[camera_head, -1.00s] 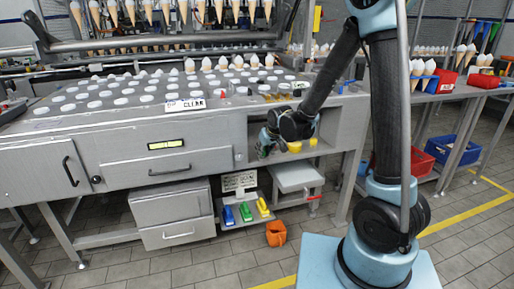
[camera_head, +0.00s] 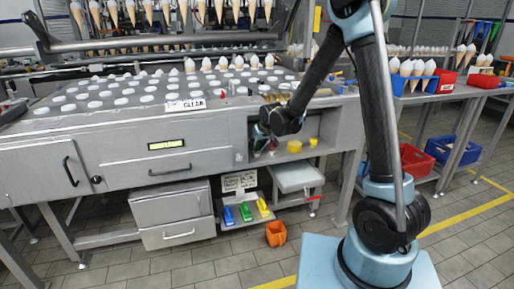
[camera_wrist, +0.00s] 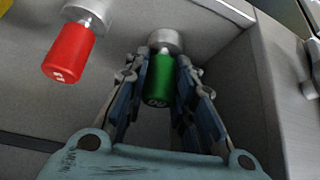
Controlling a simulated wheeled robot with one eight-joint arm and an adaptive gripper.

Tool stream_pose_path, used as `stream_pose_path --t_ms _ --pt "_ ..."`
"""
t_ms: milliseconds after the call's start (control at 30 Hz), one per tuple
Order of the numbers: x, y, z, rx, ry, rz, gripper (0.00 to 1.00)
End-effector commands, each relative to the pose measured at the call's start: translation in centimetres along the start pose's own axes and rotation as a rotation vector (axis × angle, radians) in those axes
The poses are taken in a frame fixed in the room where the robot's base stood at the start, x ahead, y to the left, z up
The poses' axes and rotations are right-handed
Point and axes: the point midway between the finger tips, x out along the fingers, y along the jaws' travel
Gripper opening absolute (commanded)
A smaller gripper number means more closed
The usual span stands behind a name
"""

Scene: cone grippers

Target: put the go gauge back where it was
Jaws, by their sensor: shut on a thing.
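The go gauge (camera_wrist: 159,82) is a green cylinder with white lettering and a silver metal end, seen in the wrist view. My gripper (camera_wrist: 156,68) is shut on its green body, one finger on each side. The silver end points away from my palm, towards a grey surface; I cannot tell whether it touches. In the head view my gripper (camera_head: 260,139) is at the left side of the open shelf under the worktop, and the gauge is too small to make out there.
A red gauge (camera_wrist: 68,52) of similar shape is beside the green one in the wrist view. A grey wall (camera_wrist: 245,85) stands close on the right. Yellow cups (camera_head: 294,146) sit on the open shelf (camera_head: 325,128). Small coloured items (camera_head: 246,212) lie on a lower shelf.

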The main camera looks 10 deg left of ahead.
Motion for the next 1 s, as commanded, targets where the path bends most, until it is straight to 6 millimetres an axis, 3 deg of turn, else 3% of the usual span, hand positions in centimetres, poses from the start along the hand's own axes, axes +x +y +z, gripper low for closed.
stream_pose_path --t_ms 33,67,133,567,867,1000 --pt "0.1 0.0 0.1 0.000 0.000 0.000 0.00" --pt "0.1 0.0 0.1 0.000 0.000 0.000 0.28" --pt "0.1 0.0 0.1 0.000 0.000 0.000 0.44" --pt "-0.2 -0.1 -0.1 -0.001 0.000 -0.001 0.44" --pt "-3.2 -0.1 0.0 -0.002 0.000 -0.001 0.44" --pt "-4.7 -0.2 2.5 -0.002 0.000 -0.001 0.44"
